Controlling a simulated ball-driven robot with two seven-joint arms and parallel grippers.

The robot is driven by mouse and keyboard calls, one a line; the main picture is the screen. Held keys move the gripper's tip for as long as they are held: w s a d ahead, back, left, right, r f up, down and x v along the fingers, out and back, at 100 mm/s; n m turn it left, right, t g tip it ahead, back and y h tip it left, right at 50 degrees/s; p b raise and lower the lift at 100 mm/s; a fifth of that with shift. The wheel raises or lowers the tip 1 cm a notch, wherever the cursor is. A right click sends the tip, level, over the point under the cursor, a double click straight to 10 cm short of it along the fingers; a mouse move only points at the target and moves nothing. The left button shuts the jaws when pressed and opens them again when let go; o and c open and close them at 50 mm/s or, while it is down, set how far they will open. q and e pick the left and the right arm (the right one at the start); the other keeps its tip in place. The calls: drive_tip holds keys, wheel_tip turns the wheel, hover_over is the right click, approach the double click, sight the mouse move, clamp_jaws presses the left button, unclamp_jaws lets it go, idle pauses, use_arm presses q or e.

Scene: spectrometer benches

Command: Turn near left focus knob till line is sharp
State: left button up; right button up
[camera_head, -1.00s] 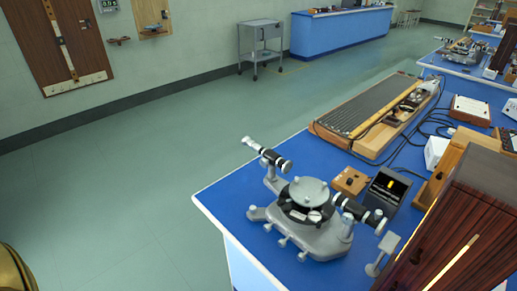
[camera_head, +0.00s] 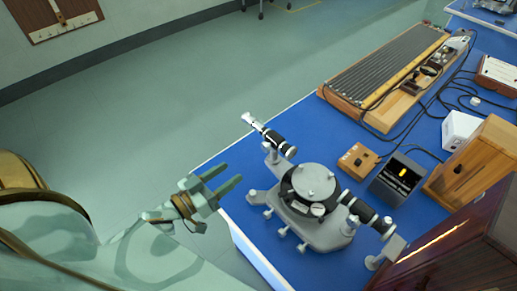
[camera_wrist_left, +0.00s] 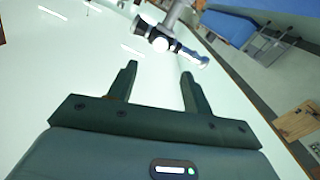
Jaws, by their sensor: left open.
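The grey spectrometer (camera_head: 325,232) stands at the near corner of the blue bench, with a round central table (camera_head: 313,181). Its left black-and-silver tube (camera_head: 270,136) points up-left past the bench edge, and its right tube (camera_head: 365,211) points down-right. Small knobs (camera_head: 283,232) line the near side of its base; I cannot tell which knob is the focus knob. A black box (camera_head: 391,188) shows a yellow upright bar; its sharpness is too small to judge. My left gripper (camera_head: 232,173) is open and empty, left of the spectrometer and apart from it. The left wrist view shows a tube (camera_wrist_left: 172,42) beyond its open fingers (camera_wrist_left: 160,72).
Behind are a long ribbed wooden apparatus (camera_head: 390,70), a small wooden box (camera_head: 358,160), a white box (camera_head: 460,130) and cables. A dark wooden cabinet (camera_head: 450,250) crowds the near right. The floor left of the bench is clear.

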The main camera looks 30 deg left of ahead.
sight(264, 149)
use_arm(q)
drive_tip(key=x, duration=1.1)
drive_tip(key=shift+b, duration=0.35)
drive_tip(key=shift+w+d, duration=0.1)
drive_tip(key=shift+w, duration=0.2)
use_arm(e)
drive_tip(key=shift+w+a+f, duration=0.35)
drive_tip(key=shift+w+a, duration=0.15)
drive_tip(key=shift+w, duration=0.25)
use_arm(q)
drive_tip(key=c, duration=1)
use_arm(e)
drive_tip(key=shift+d, duration=0.3)
